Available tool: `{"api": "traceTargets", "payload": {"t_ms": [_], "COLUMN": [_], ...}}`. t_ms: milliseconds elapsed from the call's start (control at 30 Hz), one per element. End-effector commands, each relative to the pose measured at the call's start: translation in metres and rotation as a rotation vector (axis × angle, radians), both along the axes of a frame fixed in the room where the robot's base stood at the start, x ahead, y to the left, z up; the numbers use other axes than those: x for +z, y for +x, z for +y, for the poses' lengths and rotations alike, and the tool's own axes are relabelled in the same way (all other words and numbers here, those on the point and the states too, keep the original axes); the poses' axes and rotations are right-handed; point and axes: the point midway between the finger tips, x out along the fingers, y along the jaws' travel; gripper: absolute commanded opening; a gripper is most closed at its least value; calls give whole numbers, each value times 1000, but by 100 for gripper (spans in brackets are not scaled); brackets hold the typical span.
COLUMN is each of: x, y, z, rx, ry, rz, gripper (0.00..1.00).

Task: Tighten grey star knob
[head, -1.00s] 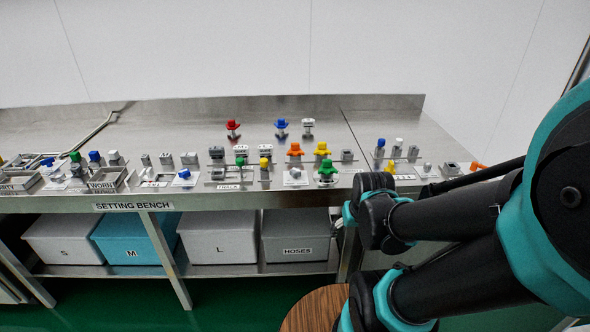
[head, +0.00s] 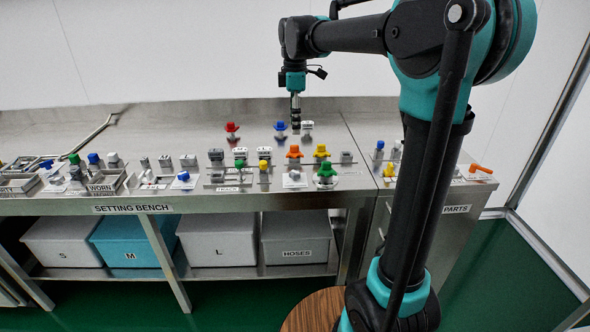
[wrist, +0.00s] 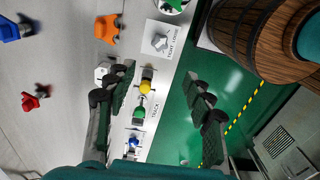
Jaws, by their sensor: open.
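The grey star knob (wrist: 160,42) sits on a white labelled plate in the wrist view, ahead of my fingertips. In the head view it is a small grey shape (head: 295,174) on its plate near the bench's front edge, left of a green knob (head: 326,171). My gripper (wrist: 158,80) is open, its two dark fingers spread apart with nothing held between them. In the head view my gripper (head: 295,110) hangs pointing down over the bench, appearing behind the knob and apart from it. The exact height is hard to tell.
Orange (head: 293,151) and yellow (head: 320,150) knobs stand just behind the plate. Red (head: 232,128) and blue (head: 280,127) pieces stand farther back. A small yellow-topped piece (wrist: 147,86) and a green one (wrist: 140,108) show between my fingers. The bench's rear left is clear.

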Motion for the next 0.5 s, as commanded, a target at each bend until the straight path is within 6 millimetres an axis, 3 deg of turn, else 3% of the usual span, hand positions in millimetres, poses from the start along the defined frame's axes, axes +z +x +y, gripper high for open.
{"api": "traceTargets", "payload": {"t_ms": [167, 500], "x": [-15, -81], "y": [1, 1], "z": [1, 0], "rx": [8, 5], "ry": [0, 0], "rz": [2, 1], "gripper": [52, 52]}}
